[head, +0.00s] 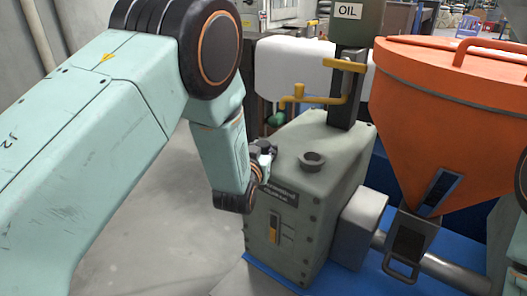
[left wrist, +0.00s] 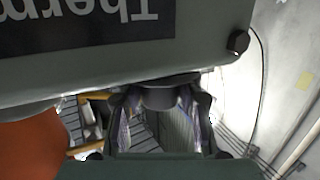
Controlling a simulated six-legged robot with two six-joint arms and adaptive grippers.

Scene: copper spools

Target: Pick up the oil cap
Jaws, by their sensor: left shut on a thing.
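The grey-green oil tank (head: 318,200) stands in the middle of the head view, with a short round neck (head: 312,163) on its top. My left gripper (head: 264,151) is beside the tank's upper left edge, to the left of the neck and apart from it. In the left wrist view its two fingers are closed on a dark round piece, the oil cap (left wrist: 160,97). The fingers hide most of the cap in the head view. My right gripper is not in view.
An orange hopper (head: 440,110) stands right of the tank. A dark post with an OIL sign (head: 347,11) and a yellow handle (head: 305,98) rise behind the tank. Bare floor (head: 165,225) lies to the left. The tank's label (left wrist: 80,22) shows upside down in the wrist view.

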